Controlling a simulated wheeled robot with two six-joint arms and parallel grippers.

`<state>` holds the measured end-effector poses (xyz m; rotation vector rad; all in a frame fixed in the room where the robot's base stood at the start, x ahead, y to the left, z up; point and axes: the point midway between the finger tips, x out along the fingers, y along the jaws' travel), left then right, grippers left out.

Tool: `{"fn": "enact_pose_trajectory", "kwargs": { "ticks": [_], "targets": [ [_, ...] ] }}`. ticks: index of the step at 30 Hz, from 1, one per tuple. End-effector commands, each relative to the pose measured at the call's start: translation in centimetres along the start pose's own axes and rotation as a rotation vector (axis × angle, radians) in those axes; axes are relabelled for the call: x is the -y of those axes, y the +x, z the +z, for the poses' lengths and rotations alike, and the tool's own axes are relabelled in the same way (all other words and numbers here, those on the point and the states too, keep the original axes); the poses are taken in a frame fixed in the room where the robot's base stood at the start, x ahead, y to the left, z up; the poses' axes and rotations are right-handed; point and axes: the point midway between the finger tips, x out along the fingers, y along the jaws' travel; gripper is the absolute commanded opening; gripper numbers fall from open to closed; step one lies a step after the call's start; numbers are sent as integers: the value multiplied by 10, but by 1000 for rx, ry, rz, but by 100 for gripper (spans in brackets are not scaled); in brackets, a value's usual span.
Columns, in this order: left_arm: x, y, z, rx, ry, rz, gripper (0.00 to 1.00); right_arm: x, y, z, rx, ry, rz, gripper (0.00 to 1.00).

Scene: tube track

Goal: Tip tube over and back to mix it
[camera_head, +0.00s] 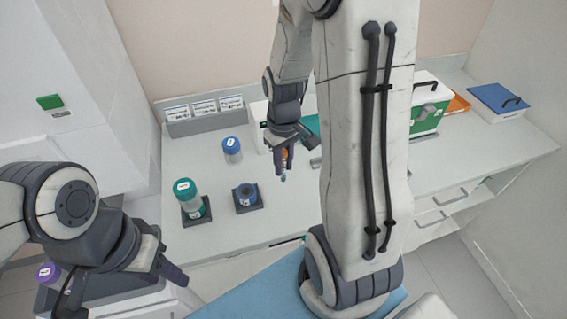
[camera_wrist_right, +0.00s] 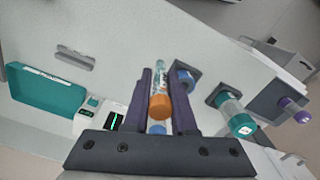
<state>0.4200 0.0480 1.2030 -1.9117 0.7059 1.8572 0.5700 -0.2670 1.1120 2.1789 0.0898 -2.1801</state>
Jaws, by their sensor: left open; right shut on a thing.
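An orange-capped clear tube (camera_wrist_right: 160,88) is held between the fingers of my right gripper (camera_wrist_right: 160,95), its cap toward the wrist camera. In the head view my right gripper (camera_head: 283,160) holds the tube (camera_head: 283,177) above the white bench, its clear end pointing down. My left gripper (camera_head: 125,290) is open and empty at the lower left, away from the bench items. A teal-capped tube (camera_head: 188,197) stands in a dark holder, and it also shows in the right wrist view (camera_wrist_right: 236,115).
A blue-capped jar (camera_head: 232,149) stands near the back of the bench. A grey rack with labelled boxes (camera_head: 205,116) is at the back left. A green and white box (camera_head: 430,103) and a blue case (camera_head: 497,101) are at the right. A purple-capped tube (camera_head: 47,272) is at lower left.

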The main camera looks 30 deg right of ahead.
Motion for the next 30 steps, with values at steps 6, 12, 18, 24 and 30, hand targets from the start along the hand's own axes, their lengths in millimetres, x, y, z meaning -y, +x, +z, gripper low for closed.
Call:
{"fn": "enact_pose_trajectory", "kwargs": {
  "ticks": [6,12,18,24,30],
  "targets": [
    [-3,-40,-2,0,6,0,50,0,-42,0,-1,0,0,0],
    [-5,-68,-4,0,8,0,50,0,-72,0,-1,0,0,0],
    [-6,-80,-4,0,6,0,50,0,-86,0,0,0,0,0],
    [-6,-77,-4,0,6,0,50,0,-83,0,0,0,0,0],
    [-6,-77,-4,0,6,0,50,0,-83,0,0,0,0,0]
  ]
}}
